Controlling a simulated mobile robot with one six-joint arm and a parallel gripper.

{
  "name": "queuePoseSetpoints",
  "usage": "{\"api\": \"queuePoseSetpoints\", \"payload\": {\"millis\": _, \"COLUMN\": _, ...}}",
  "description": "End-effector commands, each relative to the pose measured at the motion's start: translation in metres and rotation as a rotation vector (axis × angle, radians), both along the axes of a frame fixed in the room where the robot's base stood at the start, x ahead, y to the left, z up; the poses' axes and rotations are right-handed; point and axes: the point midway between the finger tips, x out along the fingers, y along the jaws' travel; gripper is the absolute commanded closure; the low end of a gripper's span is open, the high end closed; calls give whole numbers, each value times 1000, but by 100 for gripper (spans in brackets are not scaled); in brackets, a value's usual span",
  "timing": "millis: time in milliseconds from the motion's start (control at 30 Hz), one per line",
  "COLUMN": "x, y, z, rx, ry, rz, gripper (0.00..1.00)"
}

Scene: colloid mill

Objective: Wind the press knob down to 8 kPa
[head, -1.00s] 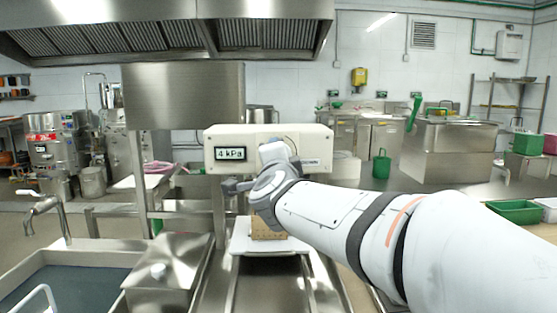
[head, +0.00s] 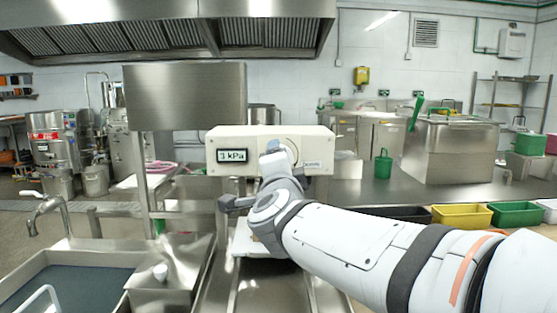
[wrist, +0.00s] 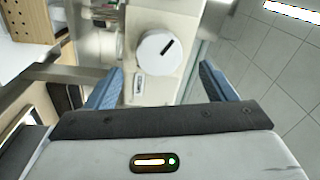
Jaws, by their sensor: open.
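The press head (head: 217,160) is a cream box in the middle of the head view. Its display (head: 232,156) reads 3 kPa. The press knob (wrist: 160,52) is a white disc with a black pointer mark in the wrist view. My gripper (wrist: 161,70) is open, with one blue finger on each side below the knob; the knob appears apart from both fingers. In the head view, my gripper (head: 277,152) is in front of the press face and hides most of the knob. A perforated wooden box (wrist: 22,28) is at the upper left of the wrist view.
A white plate (head: 243,240) lies under the press, partly behind my arm. A steel post and panel (head: 185,97) stand left of the press. A sink with a tap (head: 42,212) is at left. Yellow (head: 462,216) and green bins (head: 517,213) stand at right.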

Motion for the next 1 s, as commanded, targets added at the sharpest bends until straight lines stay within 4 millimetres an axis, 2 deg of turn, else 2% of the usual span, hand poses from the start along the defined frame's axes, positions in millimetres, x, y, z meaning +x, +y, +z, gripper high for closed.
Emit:
{"api": "queuePoseSetpoints", "payload": {"millis": 100, "x": -17, "y": 1, "z": 1, "rx": 1, "ry": 0, "rz": 2, "gripper": 23}}
{"api": "queuePoseSetpoints", "payload": {"millis": 200, "x": -24, "y": 1, "z": 0, "rx": 0, "ry": -1, "rz": 0, "gripper": 23}}
{"api": "queuePoseSetpoints", "payload": {"millis": 600, "x": -25, "y": -1, "z": -3, "rx": -32, "ry": -1, "rz": -13, "gripper": 23}}
{"api": "queuePoseSetpoints", "payload": {"millis": 667, "x": -20, "y": -4, "z": -6, "rx": -120, "ry": -7, "rz": -40, "gripper": 23}}
{"api": "queuePoseSetpoints", "payload": {"millis": 833, "x": -6, "y": -17, "z": -18, "rx": -628, "ry": -71, "rz": -171, "gripper": 23}}
{"api": "queuePoseSetpoints", "payload": {"millis": 1000, "x": -8, "y": -10, "z": -28, "rx": -1088, "ry": -186, "rz": -242, "gripper": 23}}
